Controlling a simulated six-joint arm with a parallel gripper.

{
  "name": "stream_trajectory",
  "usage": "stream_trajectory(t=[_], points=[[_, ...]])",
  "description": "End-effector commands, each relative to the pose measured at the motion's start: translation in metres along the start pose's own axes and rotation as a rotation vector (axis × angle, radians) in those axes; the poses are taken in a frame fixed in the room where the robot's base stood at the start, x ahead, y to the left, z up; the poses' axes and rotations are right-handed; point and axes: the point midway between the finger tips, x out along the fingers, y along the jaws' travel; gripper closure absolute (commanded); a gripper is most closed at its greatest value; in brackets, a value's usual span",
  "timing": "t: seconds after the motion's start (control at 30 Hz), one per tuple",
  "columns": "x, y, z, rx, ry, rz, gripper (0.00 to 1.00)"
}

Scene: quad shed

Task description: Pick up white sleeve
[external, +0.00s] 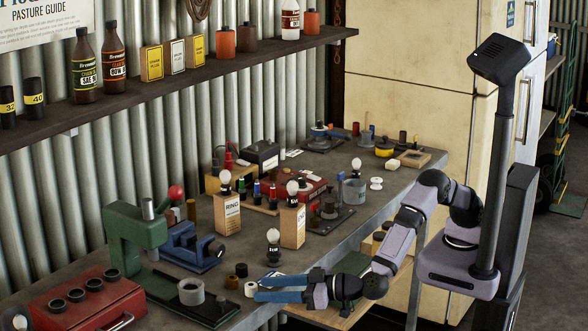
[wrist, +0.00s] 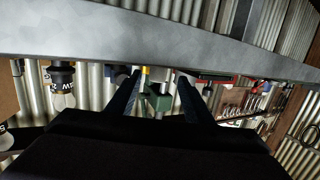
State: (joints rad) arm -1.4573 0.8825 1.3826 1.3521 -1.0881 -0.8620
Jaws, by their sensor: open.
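A small white sleeve (external: 250,288) stands upright near the front edge of the workbench in the external view. In the wrist view my open gripper (wrist: 160,77) points across the bench, with the scene upside down. I cannot make out the white sleeve clearly there.
A green press (external: 135,238) with a grey ring (external: 191,291) on its base is to the left. A blue vise (external: 190,247) stands behind. A bulb on a dark base (external: 273,248) stands near my fingers. Cardboard boxes (external: 292,226) with bulbs stand farther back. A red toolbox (external: 85,303) is front left.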

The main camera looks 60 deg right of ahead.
Motion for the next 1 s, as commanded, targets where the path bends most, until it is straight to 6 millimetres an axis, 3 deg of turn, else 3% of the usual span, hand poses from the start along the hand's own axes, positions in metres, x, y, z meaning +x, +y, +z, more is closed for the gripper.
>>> stream_trajectory(t=[0.5,0.8,1.0], points=[[0.049,0.004,0.000,0.001,0.000,0.002,0.53],[0.052,0.004,0.000,0.000,0.000,0.000,0.53],[0.052,0.004,0.000,0.001,0.000,0.000,0.97]])
